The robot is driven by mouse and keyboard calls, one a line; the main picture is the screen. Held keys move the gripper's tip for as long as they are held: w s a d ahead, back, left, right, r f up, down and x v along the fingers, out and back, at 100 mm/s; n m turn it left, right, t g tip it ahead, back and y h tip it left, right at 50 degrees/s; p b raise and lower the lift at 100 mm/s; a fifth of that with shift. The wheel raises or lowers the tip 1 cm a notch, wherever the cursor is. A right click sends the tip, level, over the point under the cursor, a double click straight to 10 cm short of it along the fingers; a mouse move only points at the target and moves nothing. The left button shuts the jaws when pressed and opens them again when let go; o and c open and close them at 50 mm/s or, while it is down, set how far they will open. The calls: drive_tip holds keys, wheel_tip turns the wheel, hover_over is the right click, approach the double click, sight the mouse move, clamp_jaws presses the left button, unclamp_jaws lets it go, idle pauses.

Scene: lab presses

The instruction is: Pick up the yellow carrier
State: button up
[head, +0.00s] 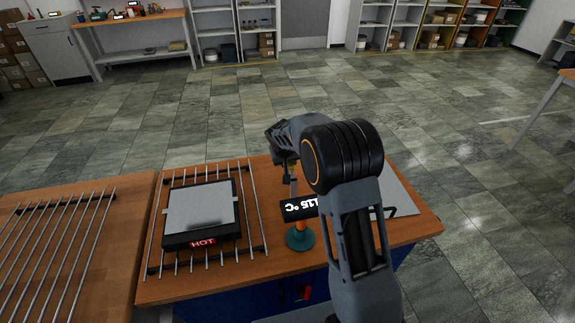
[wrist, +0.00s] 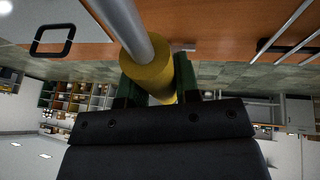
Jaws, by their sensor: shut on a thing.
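The yellow carrier (wrist: 147,77) shows in the wrist view as a yellow cylinder with a grey metal rod running from it towards the top edge. My gripper (wrist: 158,92) is shut on it, with one dark green finger on each side. In the head view my gripper (head: 287,172) is over the far part of the wooden table, behind the temperature display. I cannot tell what the rod's far end touches.
A black hot plate marked HOT (head: 203,241) with a grey top lies on a wire rack (head: 256,222). A 115 °C display (head: 298,209) stands on a teal base (head: 300,239) close to my arm. A grey plate with a black handle (head: 405,212) is at right.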

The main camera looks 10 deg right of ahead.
clamp_jaws()
drive_tip(key=shift+r, duration=0.1)
wheel_tip(320, 180, up, 10)
idle(0.5)
idle(0.4)
